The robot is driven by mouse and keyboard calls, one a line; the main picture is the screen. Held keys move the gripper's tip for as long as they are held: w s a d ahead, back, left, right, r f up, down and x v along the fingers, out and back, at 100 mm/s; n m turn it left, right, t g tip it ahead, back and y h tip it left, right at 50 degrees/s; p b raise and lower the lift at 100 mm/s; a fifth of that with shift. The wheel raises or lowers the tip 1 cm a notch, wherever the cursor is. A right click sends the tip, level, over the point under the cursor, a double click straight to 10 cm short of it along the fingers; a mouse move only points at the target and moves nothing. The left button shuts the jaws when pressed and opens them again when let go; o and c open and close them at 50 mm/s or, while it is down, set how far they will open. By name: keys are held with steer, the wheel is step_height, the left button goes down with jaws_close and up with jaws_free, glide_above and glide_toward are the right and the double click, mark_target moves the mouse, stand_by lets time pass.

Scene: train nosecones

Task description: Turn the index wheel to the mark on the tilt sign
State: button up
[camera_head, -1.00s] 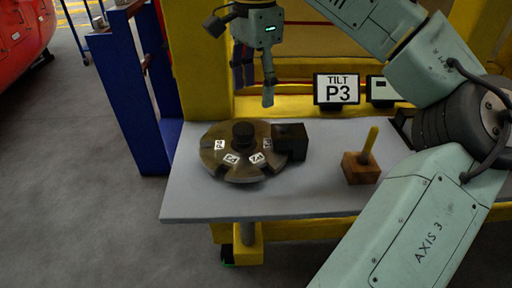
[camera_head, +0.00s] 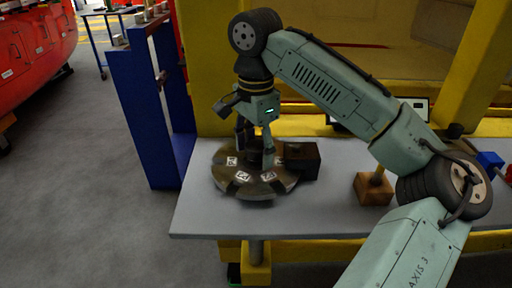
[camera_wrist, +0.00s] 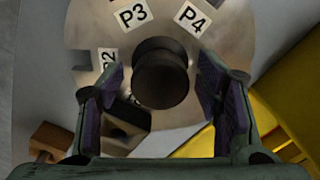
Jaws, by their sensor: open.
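The index wheel (camera_head: 230,184) is a round metal disc with notches and white labels, lying flat on the grey table. In the wrist view the wheel (camera_wrist: 222,30) shows labels P3 (camera_wrist: 132,15) and P4 (camera_wrist: 193,19), and P2 partly cut off. Its dark round knob (camera_wrist: 161,74) stands at the centre. My gripper (camera_wrist: 162,90) is open, its purple-padded fingers on either side of the knob with gaps visible. In the head view my gripper (camera_head: 255,148) is low over the wheel. The tilt sign is hidden behind my arm now; it read P3 earlier.
A black block (camera_head: 303,160) sits at the wheel's right edge. A wooden block (camera_head: 371,190) with a yellow peg stands further right, partly behind my arm. Another sign (camera_head: 414,106) and a blue object (camera_head: 490,160) are at the back right. The grey table (camera_head: 300,220) is clear in front.

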jaws_close()
stand_by(0.8)
